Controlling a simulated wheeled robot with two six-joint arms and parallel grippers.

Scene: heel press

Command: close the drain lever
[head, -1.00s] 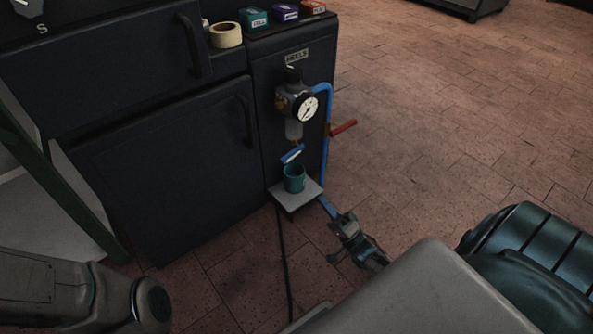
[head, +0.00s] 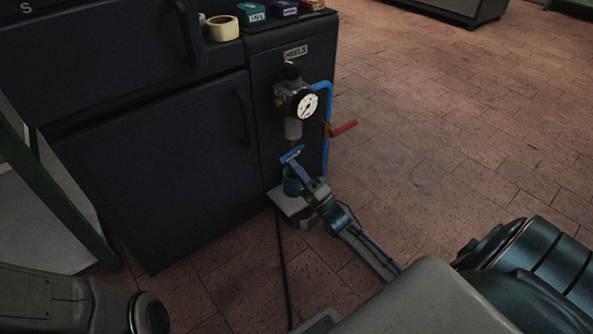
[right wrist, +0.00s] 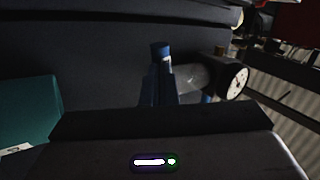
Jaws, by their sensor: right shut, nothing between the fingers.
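The blue drain lever (head: 291,154) sits slanted under the bowl of the filter unit (head: 293,127) on the dark cabinet's narrow front. My right gripper (head: 298,168) is shut and empty, reaching up from the lower right. Its tips are just below the lever; I cannot tell whether they touch it. In the right wrist view the blue fingers (right wrist: 160,88) point at a blue end of the lever (right wrist: 160,49), with the clear bowl (right wrist: 193,76) to the right. My left arm shows at the lower left, its gripper out of view.
A gauge (head: 306,105), a blue pipe (head: 328,105) and a red-handled valve (head: 344,128) are above and right. Open floor lies to the right.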

